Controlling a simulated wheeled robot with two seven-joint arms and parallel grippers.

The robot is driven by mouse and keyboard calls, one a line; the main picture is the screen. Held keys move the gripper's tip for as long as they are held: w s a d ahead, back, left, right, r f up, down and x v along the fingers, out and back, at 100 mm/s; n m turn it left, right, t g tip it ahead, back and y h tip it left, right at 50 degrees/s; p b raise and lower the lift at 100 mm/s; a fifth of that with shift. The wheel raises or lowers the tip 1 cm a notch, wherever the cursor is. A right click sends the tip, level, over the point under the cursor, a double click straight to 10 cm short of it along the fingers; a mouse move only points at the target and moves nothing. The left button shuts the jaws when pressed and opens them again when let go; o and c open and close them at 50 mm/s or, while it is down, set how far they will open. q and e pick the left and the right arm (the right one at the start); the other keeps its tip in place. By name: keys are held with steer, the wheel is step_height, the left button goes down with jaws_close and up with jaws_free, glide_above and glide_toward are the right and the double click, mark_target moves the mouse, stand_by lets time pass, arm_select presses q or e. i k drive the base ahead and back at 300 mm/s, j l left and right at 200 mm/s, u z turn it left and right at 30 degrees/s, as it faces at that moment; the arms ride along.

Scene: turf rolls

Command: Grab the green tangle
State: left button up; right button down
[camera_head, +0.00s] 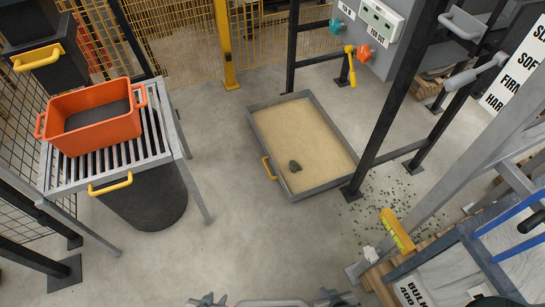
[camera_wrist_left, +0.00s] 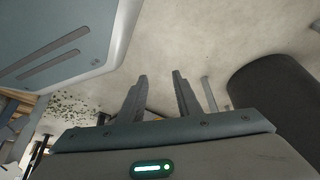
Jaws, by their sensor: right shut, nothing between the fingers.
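I cannot make out a clear green tangle in either view. My left gripper (camera_head: 207,299) is at the bottom edge of the head view. In the left wrist view its two fingers (camera_wrist_left: 158,85) stand apart with nothing between them. My right gripper (camera_head: 334,298) is also at the bottom edge, shut and empty, partly cut off.
An orange crate (camera_head: 95,140) stands on a slatted metal table (camera_head: 160,150) at left, above a dark bin (camera_head: 150,205). The floor between table and tray is clear.

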mark_target(295, 166)
steer(key=i+j+z, duration=0.1)
steer(key=i+z, duration=0.25)
steer(key=i+j+z, duration=0.55)
steer(key=i+z, duration=0.15)
